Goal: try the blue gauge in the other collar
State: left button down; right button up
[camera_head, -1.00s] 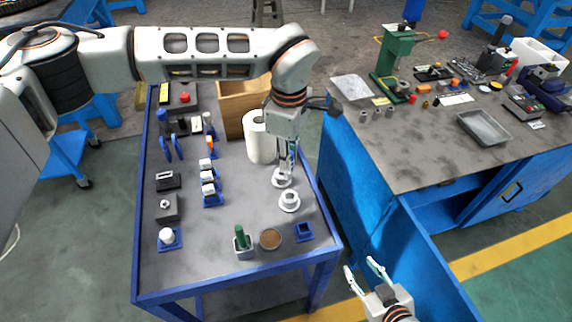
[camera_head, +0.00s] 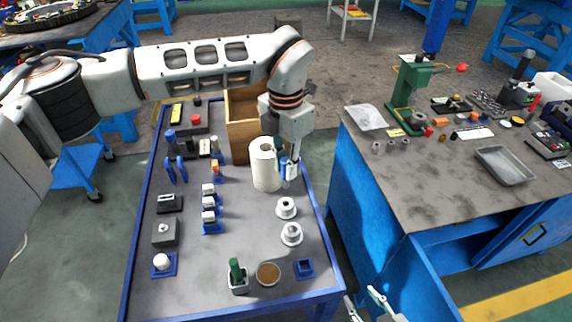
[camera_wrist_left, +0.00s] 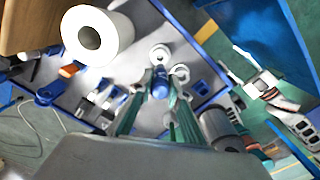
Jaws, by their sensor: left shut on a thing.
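My left gripper (camera_head: 291,174) is shut on the blue gauge (camera_head: 284,166), held in the air beside the white paper roll. The gauge also shows as a blue cylinder between the fingers in the left wrist view (camera_wrist_left: 160,88). Two white flanged collars stand on the bench: the farther collar (camera_head: 286,209) and the nearer collar (camera_head: 291,234). Both also show beyond the fingertips in the left wrist view. The gauge is clear of both collars in the head view. My right gripper (camera_head: 364,303) is open and empty at the lower edge, off the bench.
The paper roll (camera_head: 264,165) and a wooden box (camera_head: 243,140) stand behind the collars. A green-handled piece in a holder (camera_head: 238,279), a brown round dish (camera_head: 268,274) and a blue square holder (camera_head: 304,268) lie at the front. A blue cabinet (camera_head: 368,215) stands to the right.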

aim_at(286, 186)
pick_arm(q)
jog(key=shift+r, duration=0.1)
jog(key=shift+f+b, duration=1)
jog(key=shift+f, duration=1.95)
jog(key=shift+f+b, duration=0.35)
jog(key=shift+f, duration=0.4)
